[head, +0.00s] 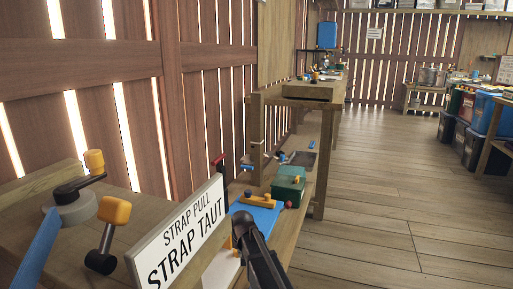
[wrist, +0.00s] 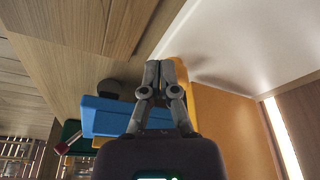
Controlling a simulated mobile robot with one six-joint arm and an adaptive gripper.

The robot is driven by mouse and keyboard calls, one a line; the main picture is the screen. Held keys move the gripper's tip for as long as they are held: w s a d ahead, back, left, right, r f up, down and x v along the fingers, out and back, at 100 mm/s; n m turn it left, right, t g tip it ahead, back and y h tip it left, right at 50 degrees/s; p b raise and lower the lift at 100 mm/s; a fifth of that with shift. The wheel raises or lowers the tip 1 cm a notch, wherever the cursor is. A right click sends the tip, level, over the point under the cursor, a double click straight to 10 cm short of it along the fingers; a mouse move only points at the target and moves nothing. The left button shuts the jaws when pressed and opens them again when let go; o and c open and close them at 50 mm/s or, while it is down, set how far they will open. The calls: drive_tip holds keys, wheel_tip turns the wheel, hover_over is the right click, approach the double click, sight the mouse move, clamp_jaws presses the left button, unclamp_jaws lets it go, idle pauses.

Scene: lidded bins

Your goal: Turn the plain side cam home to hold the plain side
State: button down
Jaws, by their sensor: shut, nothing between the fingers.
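My gripper (head: 243,222) is dark and points toward the low bench, beyond the sign. In the wrist view my gripper (wrist: 160,68) is shut and empty, with its fingertips together. A yellow-orange part (wrist: 178,72) shows just behind the fingertips; whether they touch it I cannot tell. On the low bench a blue board (head: 262,215) bears a yellow-brown piece with a dark knob (head: 258,199). A blue slab (wrist: 112,115) and a dark round part (wrist: 109,88) lie left of the fingers in the wrist view. I cannot tell which part is the plain side cam.
The white sign (head: 180,238), reading "STRAP PULL STRAP TAUT", stands near my arm. A yellow-handled lever (head: 108,235) and a grey drum with a crank (head: 75,207) are at left. A green box (head: 288,187) sits past the board. The floor at right is clear.

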drive_tip(key=shift+w+a, duration=0.2)
drive_tip(key=shift+w, duration=0.05)
idle(1.0)
drive_tip(key=shift+s+a, duration=0.2)
drive_tip(key=shift+a, duration=0.45)
drive_tip(key=shift+a, duration=0.45)
idle(0.7)
drive_tip(key=shift+s, duration=0.35)
idle(0.4)
wheel_tip(320, 180, up, 6)
drive_tip(key=p, duration=0.6)
idle(0.5)
